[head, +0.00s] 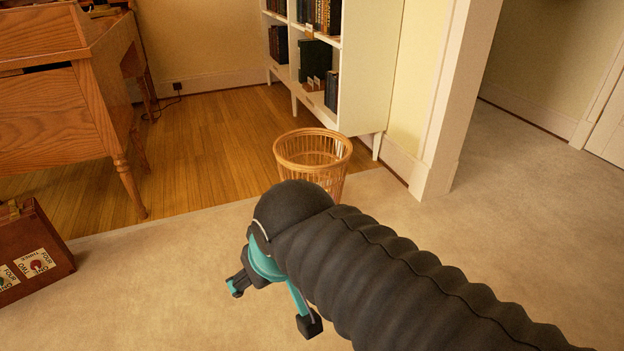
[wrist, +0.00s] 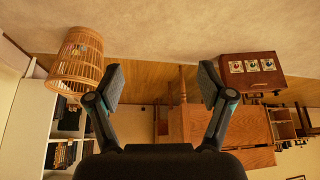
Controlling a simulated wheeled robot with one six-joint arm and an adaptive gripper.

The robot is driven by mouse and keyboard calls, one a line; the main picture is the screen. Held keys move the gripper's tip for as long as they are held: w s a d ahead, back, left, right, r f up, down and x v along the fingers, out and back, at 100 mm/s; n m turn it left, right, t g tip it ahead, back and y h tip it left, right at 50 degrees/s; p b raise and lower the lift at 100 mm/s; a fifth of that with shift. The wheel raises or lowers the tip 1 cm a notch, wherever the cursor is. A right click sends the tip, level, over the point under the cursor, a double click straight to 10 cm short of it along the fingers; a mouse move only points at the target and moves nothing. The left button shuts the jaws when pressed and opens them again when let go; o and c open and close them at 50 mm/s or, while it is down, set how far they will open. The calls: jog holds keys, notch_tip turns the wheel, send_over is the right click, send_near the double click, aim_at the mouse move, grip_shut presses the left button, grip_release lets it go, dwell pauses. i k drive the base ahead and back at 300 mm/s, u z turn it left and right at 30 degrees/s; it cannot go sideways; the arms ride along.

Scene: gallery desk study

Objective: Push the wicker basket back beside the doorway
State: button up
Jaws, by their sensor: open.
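The wicker basket (head: 313,148) is round, slatted and open-topped. It stands upright in front of the white bookcase, near the line where wood floor meets carpet, to the left of the doorway's white frame (head: 452,95). My arm hides its lower part in the head view. My gripper (head: 273,305) is open and empty, low over the carpet, nearer to me than the basket and apart from it. In the wrist view, which is upside down, the basket (wrist: 77,60) shows at the upper left, beyond and outside the left finger of my open gripper (wrist: 160,83).
The white bookcase (head: 365,70) stands on legs behind the basket. A wooden desk (head: 60,115) is at the left. A brown case (head: 32,250) with stickers lies on the carpet at lower left. Bare carpet (head: 150,290) lies between the case and my gripper, and through the doorway.

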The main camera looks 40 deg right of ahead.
aim_at(311, 170)
jog(key=z, duration=2.2)
jog(key=i, duration=1.5)
jog(key=u, duration=2.85)
